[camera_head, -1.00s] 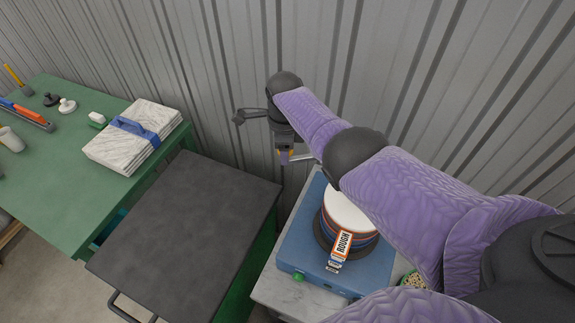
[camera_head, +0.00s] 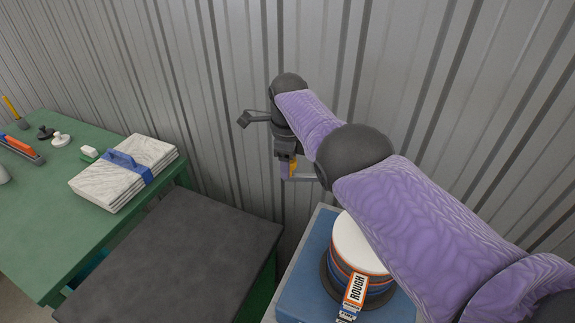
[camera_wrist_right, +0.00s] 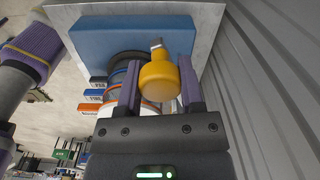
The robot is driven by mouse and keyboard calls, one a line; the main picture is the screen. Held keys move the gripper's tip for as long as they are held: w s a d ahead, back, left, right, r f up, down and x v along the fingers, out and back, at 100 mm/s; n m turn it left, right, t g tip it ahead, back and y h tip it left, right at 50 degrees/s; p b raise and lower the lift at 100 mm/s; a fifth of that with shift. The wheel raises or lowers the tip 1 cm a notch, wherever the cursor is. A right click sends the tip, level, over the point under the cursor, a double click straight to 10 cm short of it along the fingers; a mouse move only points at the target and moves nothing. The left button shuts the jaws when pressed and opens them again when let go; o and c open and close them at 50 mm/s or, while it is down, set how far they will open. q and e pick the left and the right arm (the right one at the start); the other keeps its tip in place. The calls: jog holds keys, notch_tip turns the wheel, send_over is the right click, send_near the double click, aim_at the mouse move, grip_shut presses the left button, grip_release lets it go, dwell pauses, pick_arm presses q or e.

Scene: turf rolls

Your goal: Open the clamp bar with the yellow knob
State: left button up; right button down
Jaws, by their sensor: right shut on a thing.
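The yellow knob (camera_wrist_right: 158,80) shows large in the right wrist view, between the two purple fingers of my right gripper (camera_wrist_right: 160,85). The gripper is shut on it. A short metal piece (camera_wrist_right: 157,45) joins the knob at its far end. In the head view my right gripper (camera_head: 289,169) is by the corrugated wall, beyond the blue machine. A pale metal bar (camera_head: 303,179) sticks out to the right of the fingers there. Most of the knob is hidden by the gripper in this view. My left gripper is not in view.
A blue machine (camera_head: 301,276) bears a stack of discs (camera_head: 360,240) with a ROUGH label. A dark-topped table (camera_head: 180,260) stands to its left. A green bench (camera_head: 40,215) holds strapped pale slabs (camera_head: 120,175) and tools. The corrugated wall (camera_head: 220,90) is close behind my gripper.

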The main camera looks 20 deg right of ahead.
jog(key=shift+c, duration=1.1)
grip_release()
notch_tip(320, 180, up, 6)
jog(key=p, duration=0.3)
jog(key=shift+f+p, duration=0.1)
jog(key=shift+p, duration=0.25)
notch_tip(320, 180, up, 3)
jog(key=shift+r, duration=0.6)
jog(key=shift+f, duration=0.1)
